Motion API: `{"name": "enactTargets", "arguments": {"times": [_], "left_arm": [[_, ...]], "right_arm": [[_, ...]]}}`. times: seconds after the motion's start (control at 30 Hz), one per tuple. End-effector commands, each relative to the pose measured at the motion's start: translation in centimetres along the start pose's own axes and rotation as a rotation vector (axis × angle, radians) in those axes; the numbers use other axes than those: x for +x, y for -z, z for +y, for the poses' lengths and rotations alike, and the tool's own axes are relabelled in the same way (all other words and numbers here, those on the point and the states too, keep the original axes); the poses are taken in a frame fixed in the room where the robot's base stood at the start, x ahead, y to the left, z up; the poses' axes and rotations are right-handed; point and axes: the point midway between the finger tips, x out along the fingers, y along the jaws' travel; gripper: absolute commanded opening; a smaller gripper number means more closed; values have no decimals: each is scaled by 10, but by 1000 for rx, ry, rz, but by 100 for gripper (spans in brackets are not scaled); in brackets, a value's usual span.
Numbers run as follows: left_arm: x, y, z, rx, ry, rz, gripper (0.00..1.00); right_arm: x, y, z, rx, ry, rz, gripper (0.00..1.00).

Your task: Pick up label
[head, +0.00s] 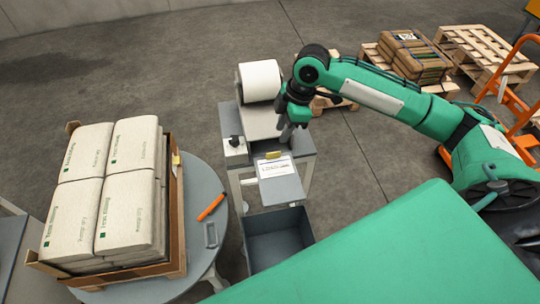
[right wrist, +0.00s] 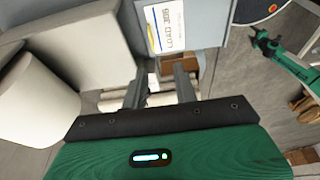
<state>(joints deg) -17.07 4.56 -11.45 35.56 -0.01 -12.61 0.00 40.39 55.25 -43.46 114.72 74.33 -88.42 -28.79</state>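The label (head: 275,167) is a white printed sheet lying on a grey plate at the front of the printer stand. It also shows in the right wrist view (right wrist: 165,27), at the top, with dark print and a yellow strip. My right gripper (head: 287,132) is just behind and right of the label, above the stand, pointing down. In the right wrist view its two fingers (right wrist: 160,90) are apart with nothing between them, and the label is beyond them. My left gripper (right wrist: 263,42) is small at the upper right of that view; its jaw state is unclear.
A white roll (head: 260,80) sits on the printer behind the label. A grey bin (head: 280,245) stands in front. Left is a round table (head: 205,185) with stacked sacks (head: 110,190) in a carton and an orange tool (head: 211,207). Pallets (head: 485,55) lie at the far right.

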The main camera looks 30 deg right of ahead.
Motion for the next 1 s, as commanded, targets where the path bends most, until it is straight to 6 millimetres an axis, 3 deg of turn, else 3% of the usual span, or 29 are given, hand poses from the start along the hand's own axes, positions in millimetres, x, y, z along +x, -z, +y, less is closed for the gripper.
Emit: {"name": "enactTargets", "arguments": {"times": [0.13, 0.27, 0.6, 0.83, 1.0], "left_arm": [[0, 0, -1, 0, 1, 0, 51], [-2, 0, -1, 0, 1, 0, 51], [-12, -3, 0, 0, 0, -5, 51], [-15, -3, 0, 0, 0, -5, 51], [-27, -1, 0, 0, 0, -4, 51]], "right_arm": [[-21, -10, 10, 0, 8, -6, 29], [-18, -11, 11, -2, 16, -5, 29], [44, -11, 10, 0, 17, -5, 29], [62, -12, 10, -1, 14, -6, 29], [82, -13, 7, -1, 17, -5, 29]]}}
